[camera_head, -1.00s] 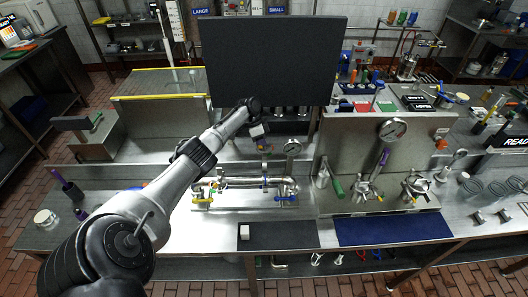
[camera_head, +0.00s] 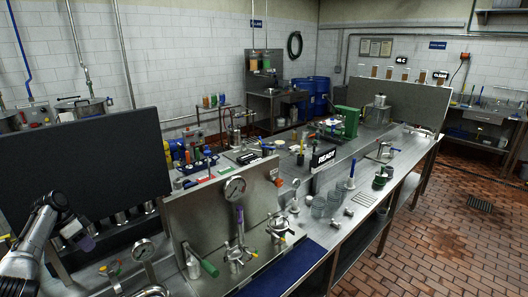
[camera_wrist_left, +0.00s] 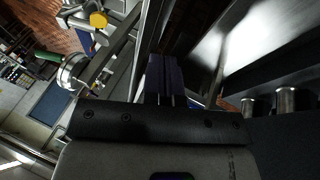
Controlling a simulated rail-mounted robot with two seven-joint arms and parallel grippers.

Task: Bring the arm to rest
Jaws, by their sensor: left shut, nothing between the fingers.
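My left arm comes in at the lower left corner of the head view. Its gripper (camera_head: 87,242) hangs in front of a large dark panel (camera_head: 85,165), apart from the pipework below. In the left wrist view the two dark fingers (camera_wrist_left: 166,80) lie side by side, shut with nothing between them. My right arm and gripper do not show in either view.
Near the arm are a gauge (camera_head: 142,249), an upright steel plate with a larger gauge (camera_head: 235,188), a green-handled lever (camera_head: 208,267) and valves. A yellow handle (camera_wrist_left: 98,20) and metal cylinders (camera_wrist_left: 288,100) show in the wrist view. Red tiled floor (camera_head: 440,220) is open at right.

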